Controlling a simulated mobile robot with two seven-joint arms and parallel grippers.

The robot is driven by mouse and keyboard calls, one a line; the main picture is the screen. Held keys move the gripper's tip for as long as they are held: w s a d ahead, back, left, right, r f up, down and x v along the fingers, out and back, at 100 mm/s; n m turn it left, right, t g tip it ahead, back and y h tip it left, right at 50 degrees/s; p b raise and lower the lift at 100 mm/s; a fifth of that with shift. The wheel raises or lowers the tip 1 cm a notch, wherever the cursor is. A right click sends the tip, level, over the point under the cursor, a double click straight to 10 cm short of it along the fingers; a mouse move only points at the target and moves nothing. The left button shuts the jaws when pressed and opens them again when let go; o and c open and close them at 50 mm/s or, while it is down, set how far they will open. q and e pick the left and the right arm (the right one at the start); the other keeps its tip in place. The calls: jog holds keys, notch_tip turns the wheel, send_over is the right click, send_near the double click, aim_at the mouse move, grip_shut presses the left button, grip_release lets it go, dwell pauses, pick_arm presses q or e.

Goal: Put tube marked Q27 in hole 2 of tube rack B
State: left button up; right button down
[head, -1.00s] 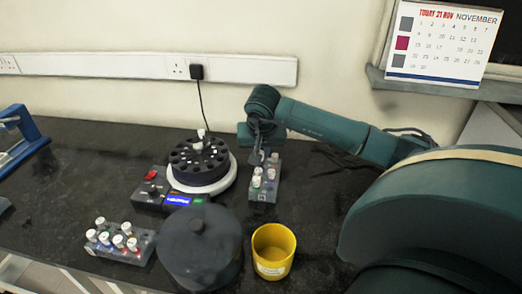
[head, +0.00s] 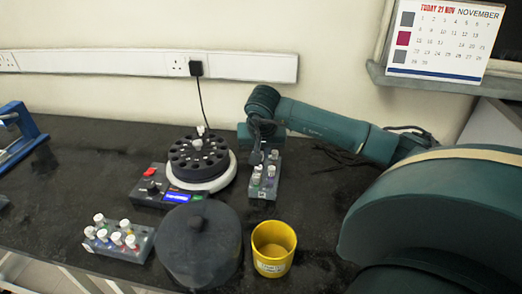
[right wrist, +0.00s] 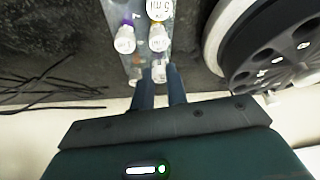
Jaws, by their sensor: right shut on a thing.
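My right gripper (head: 262,150) is over the far end of a grey tube rack (head: 264,190) right of the centrifuge. In the right wrist view its two fingers (right wrist: 159,80) are shut on a white-capped tube (right wrist: 158,72) at the rack's end. Other white-capped tubes stand in this rack, one with a purple band (right wrist: 125,39). I cannot read Q27 on any cap, nor tell how far the held tube sits in its hole. A second rack (head: 137,253) at front left holds several white-capped tubes. I cannot tell which rack is B. My left gripper is out of view.
A centrifuge (head: 222,183) with an open black rotor stands between the racks. Its dark round lid (head: 200,250) lies in front, next to a yellow pot (head: 273,262). A blue stand (head: 22,130) is at far left.

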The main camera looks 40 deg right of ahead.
jog(key=shift+f+b, duration=0.5)
jog(key=shift+f, duration=0.2)
jog(key=c, duration=1.3)
grip_release()
jog(key=shift+o, duration=0.3)
jog(key=shift+o, duration=1.1)
jog(key=shift+r, duration=0.1)
jog(key=shift+r+p, duration=2.15)
jog(key=shift+r, duration=0.7)
